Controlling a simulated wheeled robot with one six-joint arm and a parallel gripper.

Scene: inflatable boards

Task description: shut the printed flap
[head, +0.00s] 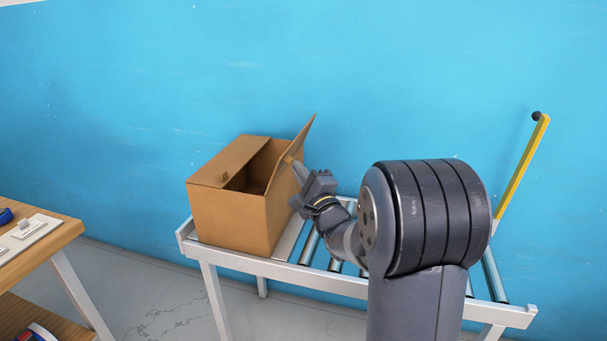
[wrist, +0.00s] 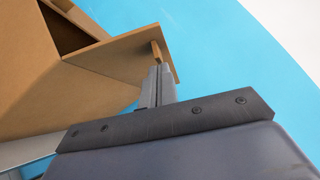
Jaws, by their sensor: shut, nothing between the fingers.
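An open cardboard box (head: 232,217) stands on the roller conveyor. Its left flap (head: 237,158) lies slanted over part of the opening and bears a small brown patch (head: 225,177). Its right flap (head: 304,138) stands up, leaning outward to the right, with a small tab on it. I cannot make out print on either flap. My gripper (head: 298,170) is shut and empty, close to the right flap on its outer side. In the wrist view the fingertips (wrist: 158,72) are just below the tab (wrist: 157,52) on the flap (wrist: 120,55); I cannot tell whether they touch.
The roller conveyor (head: 340,283) has free rollers right of the box, under my arm. A yellow bar with a black knob (head: 524,165) rises at its right end. A blue wall (head: 400,80) is close behind. A wooden bench (head: 45,240) with small items stands left, across a gap.

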